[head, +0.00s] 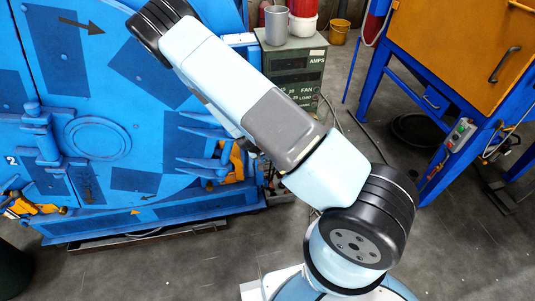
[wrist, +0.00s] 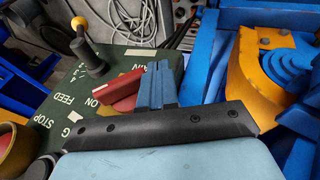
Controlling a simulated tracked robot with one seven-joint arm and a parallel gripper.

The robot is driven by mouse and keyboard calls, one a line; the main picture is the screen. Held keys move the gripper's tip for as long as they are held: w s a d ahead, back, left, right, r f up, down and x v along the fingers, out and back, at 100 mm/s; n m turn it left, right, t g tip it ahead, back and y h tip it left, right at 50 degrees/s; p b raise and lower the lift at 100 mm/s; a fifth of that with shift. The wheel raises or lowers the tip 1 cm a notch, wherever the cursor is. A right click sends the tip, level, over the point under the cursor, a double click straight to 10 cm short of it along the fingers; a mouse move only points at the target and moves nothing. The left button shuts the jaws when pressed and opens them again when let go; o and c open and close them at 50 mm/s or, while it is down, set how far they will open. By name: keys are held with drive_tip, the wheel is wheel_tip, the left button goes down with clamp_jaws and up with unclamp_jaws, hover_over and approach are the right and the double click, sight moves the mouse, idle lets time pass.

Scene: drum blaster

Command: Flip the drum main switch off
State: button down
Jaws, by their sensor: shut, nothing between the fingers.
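In the wrist view, the drum main switch appears as a red handle (wrist: 120,90) on a dark green panel top (wrist: 55,105). Partly covered white lettering beside it seems to end in "AIN", and "ON" shows near its left end. My gripper (wrist: 160,70) has its blue-grey fingers together with nothing between them. The fingertips are right beside the red handle's right end; I cannot tell whether they touch it. My dark gripper bar covers the panel's near part. In the head view my gripper is hidden or out of frame, and the switch cannot be made out.
A black lever with a yellow ball (wrist: 78,22) stands left of the switch. A yellow-orange bracket (wrist: 270,70) and blue machine parts lie close on the right. In the head view, the green cabinet (head: 292,68) stands beside the large blue drum machine (head: 95,135). Floor right of the cabinet is fairly open.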

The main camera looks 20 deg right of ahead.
drive_tip(key=shift+d+f, duration=0.1)
drive_tip(key=shift+f, duration=0.3)
idle(1.2)
drive_tip(key=v, duration=1.3)
drive_tip(key=shift+r, duration=0.25)
drive_tip(key=shift+s+r, duration=0.1)
